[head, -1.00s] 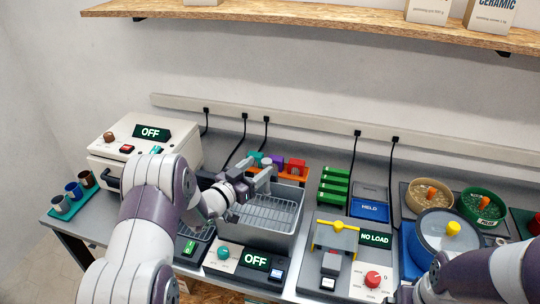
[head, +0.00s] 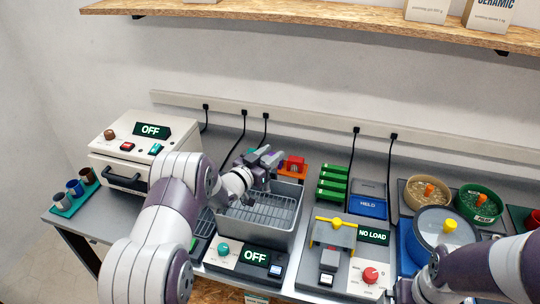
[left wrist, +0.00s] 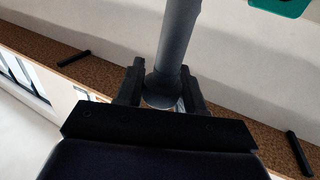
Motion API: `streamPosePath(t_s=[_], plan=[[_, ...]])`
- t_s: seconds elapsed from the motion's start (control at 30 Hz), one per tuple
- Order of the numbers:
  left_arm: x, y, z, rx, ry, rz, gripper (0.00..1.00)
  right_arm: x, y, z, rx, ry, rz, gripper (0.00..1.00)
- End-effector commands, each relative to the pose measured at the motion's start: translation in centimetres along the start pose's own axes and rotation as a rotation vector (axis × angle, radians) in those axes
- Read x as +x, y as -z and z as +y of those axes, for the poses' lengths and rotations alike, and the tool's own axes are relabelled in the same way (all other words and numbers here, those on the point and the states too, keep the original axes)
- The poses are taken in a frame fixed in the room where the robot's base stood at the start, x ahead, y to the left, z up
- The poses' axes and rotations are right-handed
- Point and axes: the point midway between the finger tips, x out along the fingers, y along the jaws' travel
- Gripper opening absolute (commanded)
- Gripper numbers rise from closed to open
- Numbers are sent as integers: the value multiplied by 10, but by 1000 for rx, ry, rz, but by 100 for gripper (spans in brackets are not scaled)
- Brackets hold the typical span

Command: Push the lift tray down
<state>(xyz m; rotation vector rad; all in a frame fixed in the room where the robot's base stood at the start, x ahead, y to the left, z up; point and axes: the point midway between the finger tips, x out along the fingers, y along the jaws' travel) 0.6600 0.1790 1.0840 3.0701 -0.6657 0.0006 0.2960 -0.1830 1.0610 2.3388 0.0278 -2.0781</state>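The lift tray (head: 262,213) is a grey wire rack inside the open grey metal tank (head: 296,192) at the middle of the bench. My left gripper (head: 270,158) is over the back of the tank, and the wrist hides part of the tray. In the left wrist view, the two dark fingers (left wrist: 161,85) stand close on both sides of a grey round bar (left wrist: 176,45), which looks like the tray's handle; they seem shut on it. My right gripper (head: 418,290) is low at the right, partly cut off by the bottom edge, its fingers unclear.
A control panel reading OFF (head: 255,257) stands before the tank. A white box (head: 146,147), also reading OFF, is to the left. Coloured items (head: 293,167) sit behind the tank.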

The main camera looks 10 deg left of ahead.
Motion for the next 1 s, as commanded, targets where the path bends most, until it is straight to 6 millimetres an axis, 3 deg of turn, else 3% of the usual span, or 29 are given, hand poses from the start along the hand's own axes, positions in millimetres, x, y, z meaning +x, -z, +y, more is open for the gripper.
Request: streamPosePath(t_s=[0.3, 0.57, 0.6, 0.67, 1.0], plan=[[0, -44, 0, -1, 0, -2, 0, 39, -5, 0, 0, 0, 0, 100], [0, -41, 0, -1, 0, -3, 0, 35, -4, 0, 0, 0, 0, 100], [0, -41, 0, -1, 0, -3, 41, 35, -4, 0, 0, 0, 0, 100], [0, -40, 0, -1, 0, -3, 59, 35, -4, 0, 0, 0, 0, 100], [0, -37, 0, 0, 0, 0, 59, 36, -4, 0, 0, 0, 0, 100]])
